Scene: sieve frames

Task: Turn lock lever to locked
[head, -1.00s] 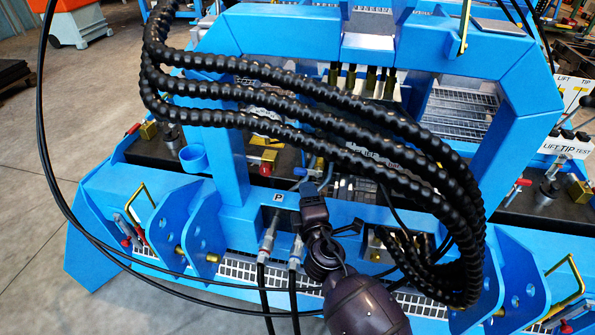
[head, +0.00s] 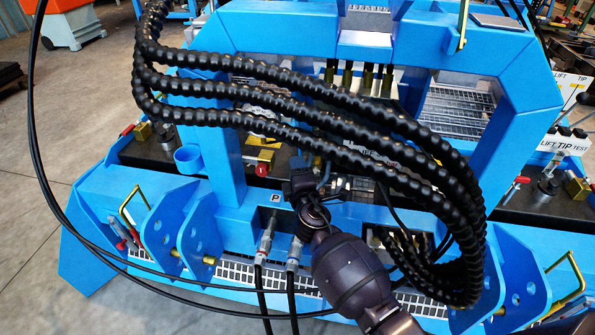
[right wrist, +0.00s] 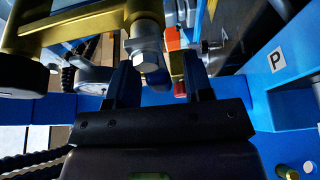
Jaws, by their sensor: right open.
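My right gripper (head: 299,168) is in the opening of the blue frame, left of centre, just above and right of the label P (head: 275,197). In the right wrist view its two dark fingers (right wrist: 158,88) stand apart with nothing clearly held. A brass fitting with a grey bolted piece (right wrist: 146,58) lies ahead, by the left finger. A small red part (right wrist: 181,89) shows beside the right finger. In the head view a red knob on a brass valve (head: 262,168) sits left of the gripper. I cannot tell which part is the lock lever. My left gripper is not in view.
Thick black ribbed hoses (head: 290,105) loop across the blue frame (head: 225,150), close above my gripper. Two hose couplings (head: 266,240) hang below the label. Blue bracket plates (head: 160,232) stand at the lower left. Concrete floor (head: 50,130) is clear at the left.

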